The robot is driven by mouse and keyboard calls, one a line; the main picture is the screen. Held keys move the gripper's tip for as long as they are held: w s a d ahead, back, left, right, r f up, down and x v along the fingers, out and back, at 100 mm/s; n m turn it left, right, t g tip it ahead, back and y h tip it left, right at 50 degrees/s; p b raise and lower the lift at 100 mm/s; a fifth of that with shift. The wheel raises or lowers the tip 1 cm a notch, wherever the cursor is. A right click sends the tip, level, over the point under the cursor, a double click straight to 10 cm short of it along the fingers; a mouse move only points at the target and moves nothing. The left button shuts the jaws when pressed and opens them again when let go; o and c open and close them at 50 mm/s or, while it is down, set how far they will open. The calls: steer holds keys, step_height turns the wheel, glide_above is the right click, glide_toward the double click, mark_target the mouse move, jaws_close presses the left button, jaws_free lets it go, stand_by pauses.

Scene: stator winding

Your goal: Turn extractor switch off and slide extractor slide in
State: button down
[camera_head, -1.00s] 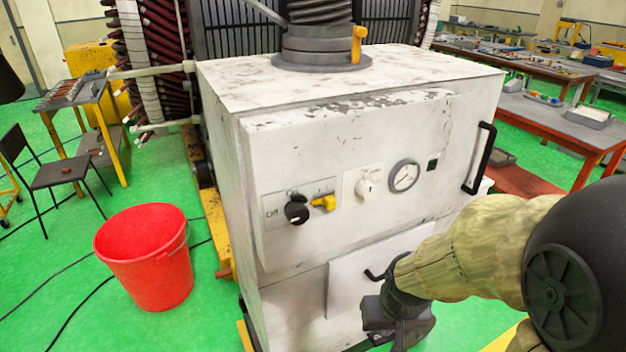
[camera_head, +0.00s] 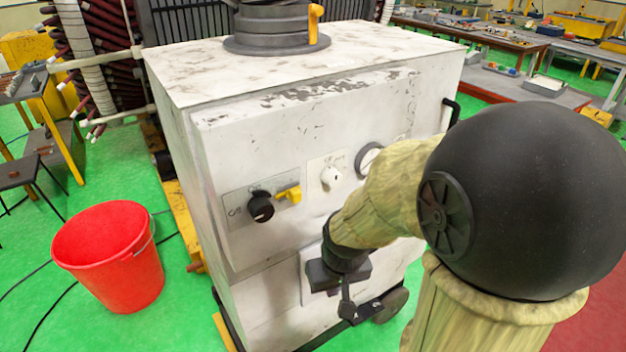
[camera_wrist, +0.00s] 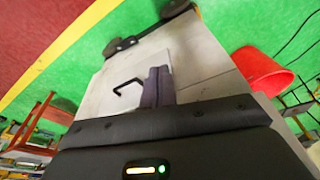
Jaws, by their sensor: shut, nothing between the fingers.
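The extractor is a worn white cabinet (camera_head: 225,160). On its front a black rotary switch (camera_head: 260,208) sits between an "Off" label on its left and a yellow lever (camera_head: 289,193) on its right; I cannot tell its exact setting. An orange handle (camera_head: 316,25) stands on the dark collar under the hose on top; I cannot tell if it is the slide. My gripper (camera_head: 346,308) is low in front of the lower panel, below and right of the switch. In the wrist view its fingers (camera_wrist: 158,85) are together and empty, beside a black panel handle (camera_wrist: 125,92).
A white knob (camera_head: 330,177) and a round gauge (camera_head: 369,160), partly behind my arm, are right of the switch. A red bucket (camera_head: 110,258) stands on the green floor at left. A dark wheeled bar (camera_head: 385,305) lies low by the cabinet. Workbenches (camera_head: 530,85) are behind.

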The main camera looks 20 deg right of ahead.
steer(key=w+d+r+n+g+y+p, duration=0.1)
steer(key=w+r+y+p, duration=0.1)
steer(key=w+r+p, duration=0.3)
steer(key=w+d+r+n+y+p, duration=0.1)
steer(key=w+d+r+p, duration=0.2)
steer(key=r, duration=0.5)
steer(key=n+t+y+p, duration=0.1)
steer(key=n+y+p, duration=0.25)
steer(key=p, duration=0.25)
glide_toward(290, 196)
steer(key=d+r, duration=0.2)
steer(key=d, duration=0.3)
steer(key=shift+m, duration=0.35)
steer(key=shift+f, duration=0.1)
steer(key=p+x, duration=0.2)
steer(key=x, duration=0.8)
steer(key=shift+w, duration=0.15)
